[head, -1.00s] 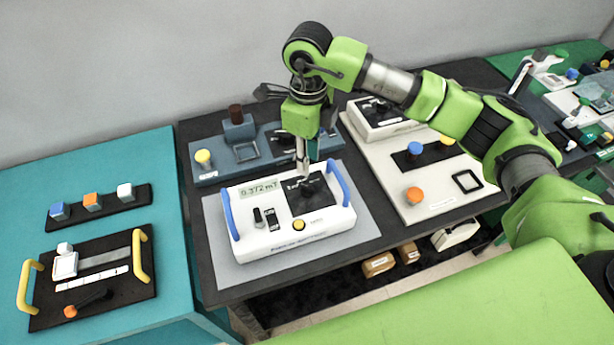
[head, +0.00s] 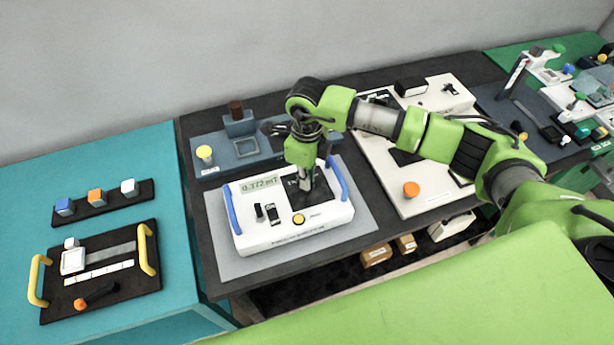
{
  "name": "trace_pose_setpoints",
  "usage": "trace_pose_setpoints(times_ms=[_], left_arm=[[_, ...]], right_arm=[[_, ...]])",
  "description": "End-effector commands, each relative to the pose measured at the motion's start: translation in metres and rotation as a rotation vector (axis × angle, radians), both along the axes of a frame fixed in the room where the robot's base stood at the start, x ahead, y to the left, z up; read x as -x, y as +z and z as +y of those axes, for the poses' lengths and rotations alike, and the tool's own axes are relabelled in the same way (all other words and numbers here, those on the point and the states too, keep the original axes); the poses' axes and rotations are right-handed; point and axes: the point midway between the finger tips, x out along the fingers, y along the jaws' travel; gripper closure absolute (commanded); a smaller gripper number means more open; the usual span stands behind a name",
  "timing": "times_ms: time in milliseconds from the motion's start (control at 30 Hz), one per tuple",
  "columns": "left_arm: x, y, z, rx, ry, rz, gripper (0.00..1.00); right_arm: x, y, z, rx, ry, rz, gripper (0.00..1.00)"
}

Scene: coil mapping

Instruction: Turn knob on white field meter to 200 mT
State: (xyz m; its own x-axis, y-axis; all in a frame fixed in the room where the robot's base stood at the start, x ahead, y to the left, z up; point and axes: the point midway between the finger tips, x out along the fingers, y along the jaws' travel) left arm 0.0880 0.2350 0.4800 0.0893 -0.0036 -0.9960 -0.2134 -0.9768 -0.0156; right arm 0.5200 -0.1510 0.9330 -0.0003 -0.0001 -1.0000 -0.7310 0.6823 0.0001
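The white field meter (head: 290,233) with blue side handles sits on a grey mat (head: 222,262) on the dark table. Its display (head: 260,184) reads 0.372 mT. A yellow button (head: 298,219), a small black knob and a black switch are on its front. The black dial area with the knob (head: 316,191) is at the right of its top face, partly covered by my gripper. My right gripper (head: 305,188) points down with its fingertips at this knob. Whether the fingers grip the knob cannot be told. The dial marks are too small to read. My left gripper is out of view.
A blue-grey unit (head: 205,170) with a yellow knob stands behind the meter. A white board (head: 420,205) with an orange knob lies to the right, under my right arm. A teal table (head: 120,185) with a black handled panel is at the left.

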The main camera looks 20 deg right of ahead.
Motion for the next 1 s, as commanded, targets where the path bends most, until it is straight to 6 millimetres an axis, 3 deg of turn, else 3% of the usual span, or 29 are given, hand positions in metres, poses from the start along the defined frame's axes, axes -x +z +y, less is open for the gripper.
trace_pose_setpoints(times_ms=[467,1000], left_arm=[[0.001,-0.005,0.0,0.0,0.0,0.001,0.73],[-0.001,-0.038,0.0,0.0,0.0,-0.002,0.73]], right_arm=[[0.0,-0.001,0.0,-0.001,-0.049,-0.002,1.0],[-0.001,-0.002,0.0,-0.001,-0.479,-0.003,1.0]])
